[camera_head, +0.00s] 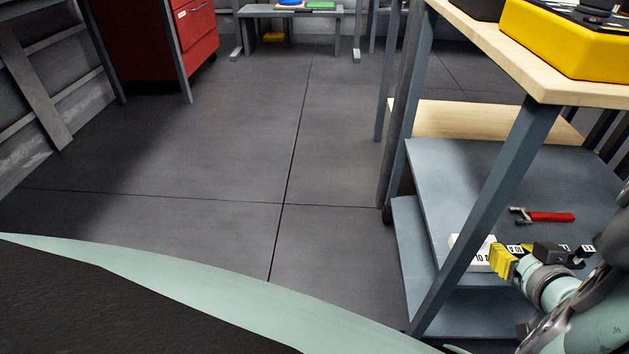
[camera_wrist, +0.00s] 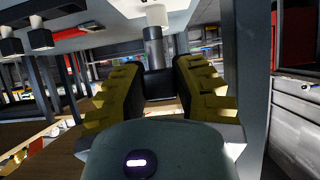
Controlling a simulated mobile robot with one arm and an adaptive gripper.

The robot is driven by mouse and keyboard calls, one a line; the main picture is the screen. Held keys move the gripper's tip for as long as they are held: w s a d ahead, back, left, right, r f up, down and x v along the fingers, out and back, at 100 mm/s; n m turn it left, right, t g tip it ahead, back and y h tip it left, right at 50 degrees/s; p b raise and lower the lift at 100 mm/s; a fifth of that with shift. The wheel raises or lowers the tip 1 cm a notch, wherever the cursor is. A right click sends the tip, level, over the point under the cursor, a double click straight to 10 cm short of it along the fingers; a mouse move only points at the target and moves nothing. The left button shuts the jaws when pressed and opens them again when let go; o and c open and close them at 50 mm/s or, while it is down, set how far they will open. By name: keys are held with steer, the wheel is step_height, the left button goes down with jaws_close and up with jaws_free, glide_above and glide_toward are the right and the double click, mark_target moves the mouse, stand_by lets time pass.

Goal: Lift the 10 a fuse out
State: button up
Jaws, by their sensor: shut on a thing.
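My gripper (camera_head: 503,260), with yellow finger pads, is over the grey cart at the lower right of the head view. The gripper is shut on this thing. The fingers hide part of it, and I cannot read its marking there.
The grey cart shelf (camera_head: 450,180) holds red-handled pliers (camera_head: 548,216) beyond the gripper. A black part (camera_head: 552,252) and small labels show beside the gripper. A wooden bench with a yellow case (camera_head: 560,40) stands above. Cart posts are close by. The floor at left is clear.

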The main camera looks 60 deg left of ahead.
steer(key=s+d+p, duration=0.1)
steer(key=s+d, duration=0.3)
steer(key=d, duration=0.2)
steer(key=shift+s+r, duration=0.15)
steer(key=shift+r, duration=0.25)
steer(key=shift+a, duration=0.1)
